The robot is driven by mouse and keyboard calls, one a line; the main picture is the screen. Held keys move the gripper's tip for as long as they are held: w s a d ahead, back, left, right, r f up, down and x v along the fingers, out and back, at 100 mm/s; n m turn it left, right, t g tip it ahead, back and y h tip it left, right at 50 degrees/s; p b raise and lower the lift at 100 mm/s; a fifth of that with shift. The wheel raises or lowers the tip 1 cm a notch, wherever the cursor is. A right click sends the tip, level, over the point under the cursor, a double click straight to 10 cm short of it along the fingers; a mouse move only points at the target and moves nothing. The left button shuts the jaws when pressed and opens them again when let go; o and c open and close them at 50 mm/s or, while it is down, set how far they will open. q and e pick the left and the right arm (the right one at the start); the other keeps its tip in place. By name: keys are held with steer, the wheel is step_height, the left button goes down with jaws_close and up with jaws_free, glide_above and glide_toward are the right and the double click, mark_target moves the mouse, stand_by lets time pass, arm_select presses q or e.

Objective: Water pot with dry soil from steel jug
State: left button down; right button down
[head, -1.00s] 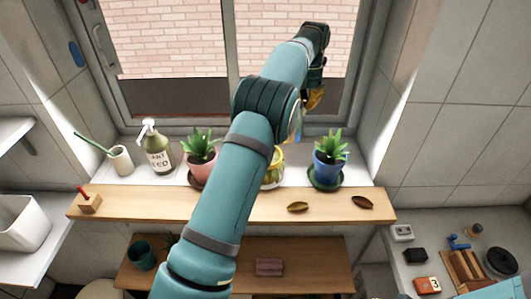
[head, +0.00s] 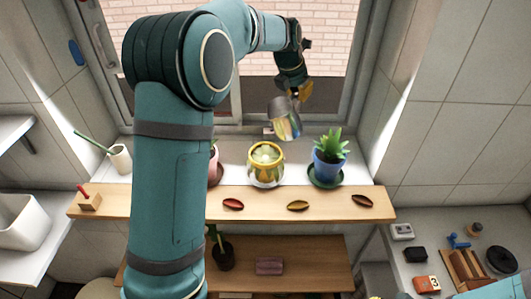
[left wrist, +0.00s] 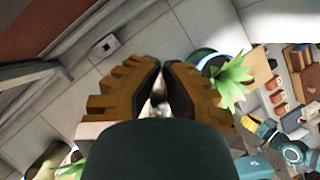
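My left gripper (head: 297,93) is shut on the steel jug (head: 284,118). It holds the shiny jug tilted in the air, above and behind the yellow pot (head: 266,172). A pink pot (head: 214,160) is mostly hidden by my left arm. I cannot tell which soil is dry. In the left wrist view the fingers (left wrist: 160,85) nearly meet. Only a yellowish tip of my right gripper (head: 375,297) shows.
A cream cup (head: 120,160) stands at left. The window is behind. Sill space between the yellow and blue pots is narrow.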

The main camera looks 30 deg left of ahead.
mark_target(287, 99)
arm_select(q)
steer(key=shift+s+a+r, duration=0.1)
steer(key=shift+s+r, duration=0.35)
steer(key=shift+s, duration=0.05)
steer(key=shift+s+a+t+h, duration=0.25)
steer(key=shift+s+t+h, duration=0.05)
steer(key=shift+s+t, duration=0.85)
steer(key=shift+s+a+t, duration=0.15)
steer(key=shift+s+t, duration=0.4)
steer(key=shift+t, duration=0.3)
steer(key=shift+s+t+b, duration=0.25)
steer(key=shift+t+b, duration=0.15)
steer(key=shift+b, duration=0.3)
steer(key=shift+r+h+p, duration=0.15)
steer(key=shift+h+p, duration=0.15)
steer(key=shift+p, duration=0.25)
steer(key=shift+s+a+t, duration=0.1)
steer(key=shift+s+t, duration=0.1)
steer(key=shift+t, duration=0.2)
steer(key=shift+s+f+b, duration=0.1)
steer(key=shift+f+b, duration=0.25)
steer(key=shift+b, duration=0.65)
steer(key=shift+r+t+b, duration=0.2)
steer(key=shift+t+b, duration=0.2)
steer(key=shift+b, duration=0.8)
